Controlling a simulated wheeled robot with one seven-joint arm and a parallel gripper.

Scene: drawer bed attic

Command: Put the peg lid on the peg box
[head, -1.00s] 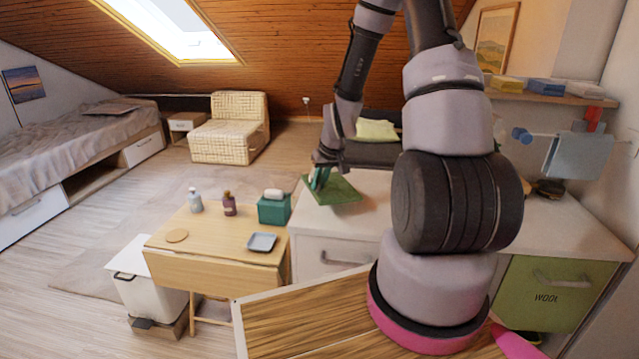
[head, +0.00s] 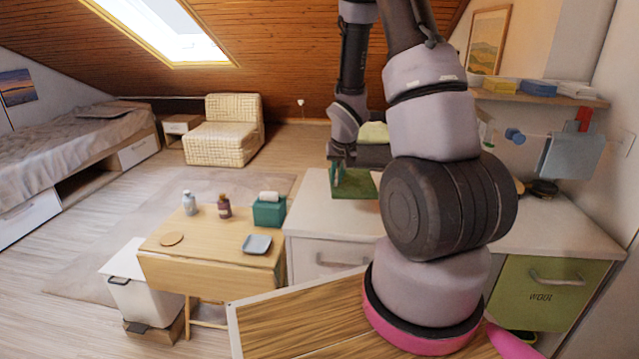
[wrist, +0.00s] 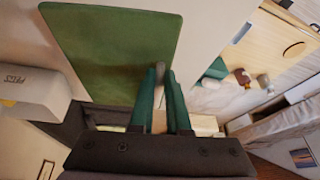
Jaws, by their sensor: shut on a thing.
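The peg lid is a flat green panel (head: 364,186). It spreads out beyond my fingers in the wrist view (wrist: 115,45). My gripper (wrist: 160,74) has its two teal fingers shut on a small greyish piece at the lid's near edge. In the head view my gripper (head: 338,178) is at the lid's left side, over the back of the white cabinet; any gap below the lid is hard to judge. The peg box (wrist: 38,88), pale and marked PEGS, shows at the left of the wrist view, apart from the lid. I cannot make it out in the head view, where my arm covers much of the cabinet.
The white cabinet top (head: 312,218) is clear left of my arm. A small wooden table (head: 205,240) holds bottles, a grey tray (head: 257,244) and a green box (head: 268,212). A dark seat with a yellow cushion (head: 374,133) stands behind the cabinet.

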